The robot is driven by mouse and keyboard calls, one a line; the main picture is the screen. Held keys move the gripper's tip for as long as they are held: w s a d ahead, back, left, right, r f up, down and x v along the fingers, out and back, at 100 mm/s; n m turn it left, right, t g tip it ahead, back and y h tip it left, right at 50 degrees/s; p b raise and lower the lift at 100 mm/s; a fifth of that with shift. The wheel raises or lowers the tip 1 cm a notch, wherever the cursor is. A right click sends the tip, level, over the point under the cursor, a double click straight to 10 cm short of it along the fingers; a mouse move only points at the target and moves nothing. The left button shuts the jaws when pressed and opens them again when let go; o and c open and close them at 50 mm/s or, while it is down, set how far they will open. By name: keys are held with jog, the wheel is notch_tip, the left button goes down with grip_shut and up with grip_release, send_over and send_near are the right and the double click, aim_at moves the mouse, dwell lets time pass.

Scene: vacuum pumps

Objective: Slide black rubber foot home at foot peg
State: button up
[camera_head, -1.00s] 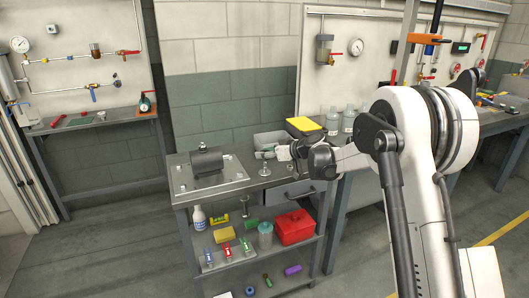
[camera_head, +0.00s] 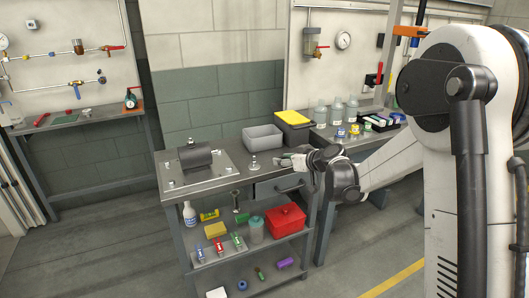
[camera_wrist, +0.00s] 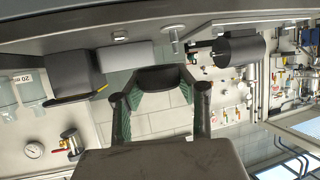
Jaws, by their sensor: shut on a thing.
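The pump (camera_head: 195,156), a dark cylinder, rests on a light metal plate (camera_head: 210,175) at the left of the bench top; small pegs stand near the plate's edges. It also shows in the wrist view (camera_wrist: 240,47). My gripper (camera_head: 282,161) is at the bench's right part, right of the pump and apart from it. In the wrist view, my gripper (camera_wrist: 162,80) is shut on a dark block, seemingly the black rubber foot (camera_wrist: 163,78), between its green-padded fingers. The foot cannot be made out in the head view. Which peg is the foot peg I cannot tell.
A small metal fitting (camera_head: 254,164) stands on the bench between plate and gripper. A grey bin (camera_head: 262,136) and a yellow-topped black box (camera_head: 294,126) stand behind. Lower shelves hold a red box (camera_head: 286,220) and several small items. Bench space between plate and bin looks clear.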

jog(key=s+d+m+t+h, duration=0.2)
jog(key=s+d+m+h, duration=0.1)
jog(key=s+d, duration=0.55)
jog(key=n+g+y+b, duration=0.1)
jog(key=n+g+y, duration=0.1)
jog(key=n+y, duration=0.1)
send_near(255, 161)
jog(key=d, duration=0.2)
jog(key=d+r, duration=0.1)
jog(key=d, duration=0.1)
jog(key=shift+s+r, duration=0.15)
jog(key=shift+s, duration=0.1)
jog(key=w+a+n+g+y, duration=0.1)
jog(key=w+a, duration=0.1)
jog(key=a, duration=0.1)
jog(key=w+a+n+y, duration=0.1)
jog(key=w+a, duration=0.2)
jog(key=w+a+n+g, duration=0.1)
jog(key=w+a, duration=0.2)
jog(key=a, duration=0.1)
jog(key=shift+w+g+y+b, duration=0.15)
jog(key=shift+g+y+b, duration=0.15)
jog(key=shift+y, duration=0.1)
jog(key=shift+f+b, duration=2.05)
jog(key=shift+f, duration=0.6)
jog(key=shift+f, duration=0.2)
jog(key=o, duration=1.2)
